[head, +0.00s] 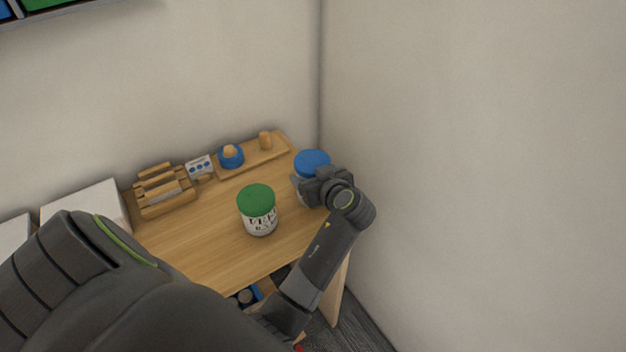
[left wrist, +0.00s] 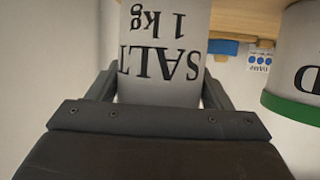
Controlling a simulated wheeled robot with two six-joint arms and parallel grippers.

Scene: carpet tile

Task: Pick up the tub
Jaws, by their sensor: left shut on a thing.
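A white tub with a blue lid (head: 312,160) is at the right end of the wooden table, near the wall corner. In the left wrist view this tub (left wrist: 165,50) reads "SALT 1 kg" upside down, and its lid is out of sight. My left gripper (head: 308,188) is shut on its body, one finger on each side. I cannot tell whether its base touches the table. A second white tub with a green lid (head: 258,208) stands upright to its left, apart from it; it also shows in the left wrist view (left wrist: 300,60). My right gripper is not in view.
On the wooden table (head: 205,245), a wooden rack (head: 163,190), a small white card with blue dots (head: 199,167) and a tray (head: 250,160) with a blue ring stand along the back wall. White boxes (head: 85,208) are at left. A wall stands close on the right.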

